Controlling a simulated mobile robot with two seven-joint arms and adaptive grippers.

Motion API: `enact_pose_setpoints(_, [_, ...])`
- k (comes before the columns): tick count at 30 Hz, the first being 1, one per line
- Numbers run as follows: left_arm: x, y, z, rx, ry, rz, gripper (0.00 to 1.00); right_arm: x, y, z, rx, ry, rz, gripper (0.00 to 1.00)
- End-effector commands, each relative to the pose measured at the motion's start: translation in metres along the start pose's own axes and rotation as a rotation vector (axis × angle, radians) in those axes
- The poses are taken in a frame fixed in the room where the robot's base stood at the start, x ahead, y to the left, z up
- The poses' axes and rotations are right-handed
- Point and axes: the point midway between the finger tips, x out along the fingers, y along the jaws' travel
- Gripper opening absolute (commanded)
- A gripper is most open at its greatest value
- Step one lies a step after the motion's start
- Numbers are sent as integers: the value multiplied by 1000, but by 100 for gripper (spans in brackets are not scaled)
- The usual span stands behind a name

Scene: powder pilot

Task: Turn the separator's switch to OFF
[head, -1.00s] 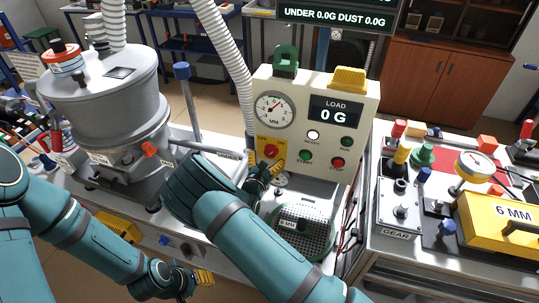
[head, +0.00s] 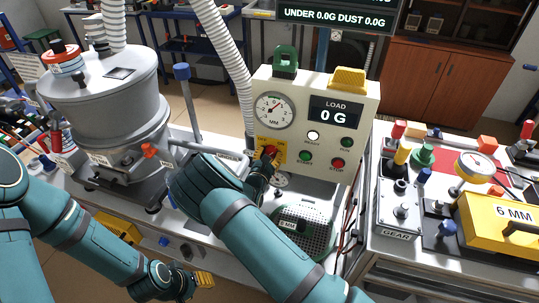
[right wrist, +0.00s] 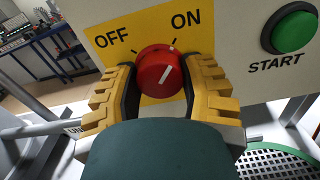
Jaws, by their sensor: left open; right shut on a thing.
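The separator's switch is a red round knob (right wrist: 160,70) on a yellow plate (right wrist: 114,40) marked OFF at left and ON at right. Its white line tilts up and right, toward ON. In the head view the knob (head: 270,151) sits low on the left of the white control panel (head: 335,160). My right gripper (head: 265,163) is at the knob; in the right wrist view its yellow-padded fingers (right wrist: 160,85) are shut on the knob's left and right sides. My left gripper (head: 200,281) is open and empty, low in front of the bench.
Green START button (right wrist: 293,32) is right of the switch, with the red STOP button (head: 338,163) beyond. The panel carries a dial gauge (head: 274,109) and a LOAD display reading 0 G (head: 336,112). A grey vessel (head: 103,100) stands left. A green-rimmed sieve (head: 318,240) lies below the panel.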

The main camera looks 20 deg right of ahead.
Motion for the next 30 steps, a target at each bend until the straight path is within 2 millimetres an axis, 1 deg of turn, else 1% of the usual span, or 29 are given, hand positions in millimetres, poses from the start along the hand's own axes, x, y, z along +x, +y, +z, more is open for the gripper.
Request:
enact_pose_setpoints(5, [-2,1,-1,0,2,0,47,0,0,0,-34,-1,0,7])
enact_pose_setpoints(11, [-6,2,-3,-2,6,-1,47,0,0,1,-138,0,1,7])
enact_pose_setpoints(17, [-13,5,-6,-4,12,-1,47,0,0,2,-306,-1,0,7])
enact_pose_setpoints(30, [-25,9,-12,-7,25,-3,47,0,0,1,-726,-2,0,7])
